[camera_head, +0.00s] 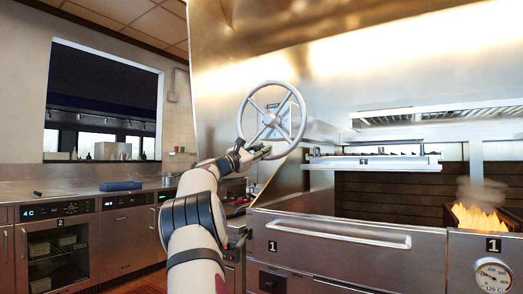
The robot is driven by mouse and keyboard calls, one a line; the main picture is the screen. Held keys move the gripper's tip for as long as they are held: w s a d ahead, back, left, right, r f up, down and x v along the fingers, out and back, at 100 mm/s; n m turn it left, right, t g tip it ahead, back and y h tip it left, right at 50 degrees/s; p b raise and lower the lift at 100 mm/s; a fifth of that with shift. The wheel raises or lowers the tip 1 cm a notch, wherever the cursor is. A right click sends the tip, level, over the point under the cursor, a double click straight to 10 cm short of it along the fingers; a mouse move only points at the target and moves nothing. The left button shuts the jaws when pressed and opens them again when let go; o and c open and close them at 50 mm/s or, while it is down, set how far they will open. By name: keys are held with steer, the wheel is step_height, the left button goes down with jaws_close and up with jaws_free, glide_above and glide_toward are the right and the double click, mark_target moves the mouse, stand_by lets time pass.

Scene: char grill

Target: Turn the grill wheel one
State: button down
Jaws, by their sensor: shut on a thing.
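The grill wheel (300,101) is a round, grey metal handwheel with several spokes, upright on the side of the grill. The fingers hide a short part of the rim. The drawer front below the wheel carries a label "1" (272,246).
The steel grill (390,262) fills the right, with flames (477,217) and a gauge (492,275) at its far right. A grate shelf (372,163) projects right of the wheel. A counter with a blue tray (121,186) stands at left.

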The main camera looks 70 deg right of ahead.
steer(key=shift+w+r, duration=0.1)
steer(key=shift+r, duration=0.1)
steer(key=c, duration=1.4)
jaws_free()
steer(key=shift+o, duration=0.2)
steer(key=shift+a+f, duration=0.1)
steer(key=shift+f, duration=0.05)
steer(key=v, duration=1.1)
steer(key=shift+a+f, duration=0.2)
steer(key=shift+a, duration=0.1)
steer(key=shift+w, duration=0.1)
